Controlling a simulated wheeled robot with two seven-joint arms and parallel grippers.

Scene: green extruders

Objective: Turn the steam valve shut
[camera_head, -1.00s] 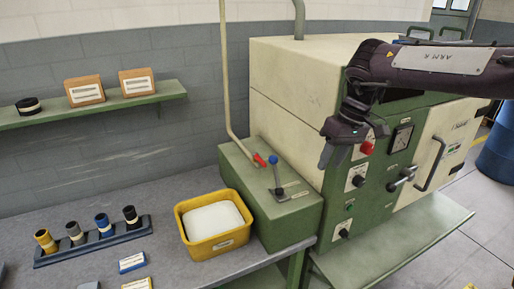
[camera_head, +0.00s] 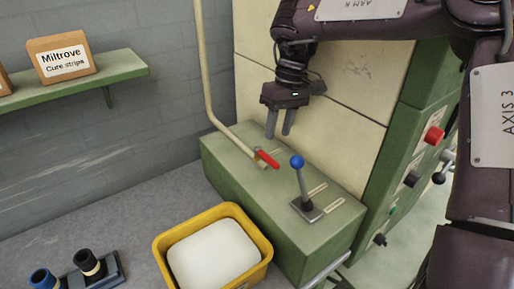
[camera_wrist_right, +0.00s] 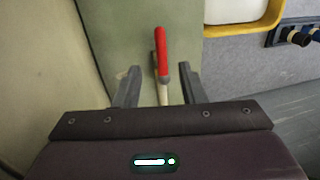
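The steam valve has a red lever handle (camera_head: 267,159) at the foot of a cream pipe (camera_head: 212,100), on top of a green box (camera_head: 240,175). In the right wrist view the red handle (camera_wrist_right: 161,52) lies between and just beyond my fingertips. My right gripper (camera_head: 279,130) is open and empty, pointing down above and slightly behind the handle. In the wrist view its two fingers (camera_wrist_right: 157,78) stand apart on either side of the handle's line, and I see no contact. My left gripper is not in view.
A blue-knobbed lever (camera_head: 303,182) stands upright on the same box, right of the red handle. A yellow tub (camera_head: 160,248) with white contents sits in front. The cream and green machine (camera_head: 330,105) rises close behind. A shelf (camera_head: 110,80) is at the left.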

